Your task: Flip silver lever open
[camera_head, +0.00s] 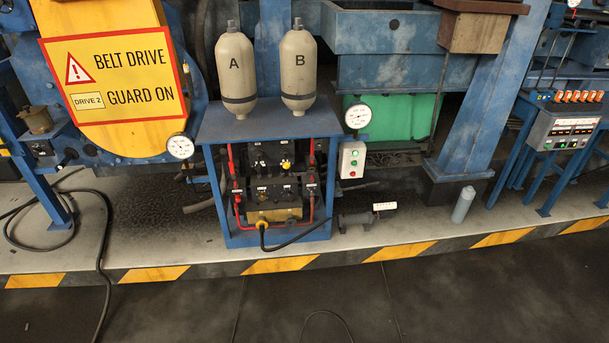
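A blue frame stand (216,172) stands in the middle of the view, with red pipes (231,161) and a dark valve and pump unit (271,187) inside it. Two beige bottles, A (234,69) and B (298,68), stand upright on its top. I cannot make out a silver lever clearly; the fittings on the unit are too small to tell apart. Neither of my grippers is in view.
Round gauges flank the stand at left (180,147) and right (358,115). A button box (351,161) is on its right. A black hose (300,237) leaves its front. A grey cylinder (463,204) stands further right. The dark floor (450,300) in front is mostly clear.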

